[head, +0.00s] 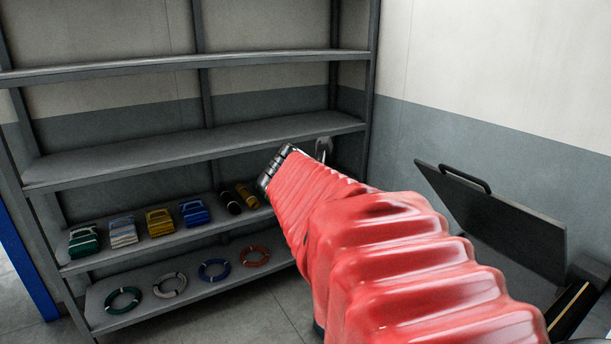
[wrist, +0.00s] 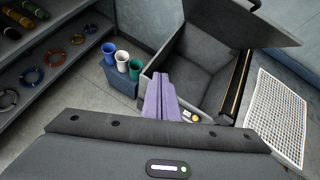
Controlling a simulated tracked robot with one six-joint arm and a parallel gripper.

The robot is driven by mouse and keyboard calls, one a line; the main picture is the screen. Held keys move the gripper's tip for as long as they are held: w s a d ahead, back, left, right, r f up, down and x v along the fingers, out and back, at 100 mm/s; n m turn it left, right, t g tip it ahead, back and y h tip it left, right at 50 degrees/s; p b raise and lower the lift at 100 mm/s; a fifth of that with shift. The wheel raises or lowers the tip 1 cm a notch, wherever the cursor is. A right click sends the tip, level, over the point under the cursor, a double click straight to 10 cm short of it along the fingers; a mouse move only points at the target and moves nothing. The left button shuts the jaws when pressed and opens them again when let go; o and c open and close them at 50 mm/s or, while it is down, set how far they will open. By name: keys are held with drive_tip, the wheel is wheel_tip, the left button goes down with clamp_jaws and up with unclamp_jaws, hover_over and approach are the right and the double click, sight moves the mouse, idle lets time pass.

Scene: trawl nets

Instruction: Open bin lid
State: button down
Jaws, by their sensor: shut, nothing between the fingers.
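The dark grey bin (wrist: 205,65) stands open in the wrist view, its inside showing empty. Its lid (wrist: 245,20) is raised over the far side. In the head view the lid (head: 500,225) stands tilted up at the right, with a black bar handle (head: 466,179) near its upper edge; the bin's body is mostly hidden there. My gripper (wrist: 161,76) has its purple fingers together and empty, in front of the bin's near left corner in the picture; I cannot tell if they touch it. In the head view my red-sleeved arm hides most of the gripper.
A blue-grey box with blue, white and green cups (wrist: 122,66) stands left of the bin. A white grid panel (wrist: 277,115) lies right of it. Floor is clear before the rack.

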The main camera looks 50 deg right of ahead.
drive_tip(key=s+a+f+m+t+y, duration=0.1)
drive_tip(key=a+f+m+y, duration=0.4)
drive_tip(key=a+m, duration=0.5)
drive_tip(key=a+f+m+t+y, duration=0.3)
drive_tip(key=a+m, duration=0.7)
drive_tip(key=a, duration=1.7)
wheel_tip(320, 180, down, 2)
drive_tip(key=shift+s+f+t+y, duration=0.2)
drive_tip(key=shift+s+t+y, duration=0.15)
drive_tip(key=shift+y, duration=0.65)
drive_tip(key=shift+s, duration=0.1)
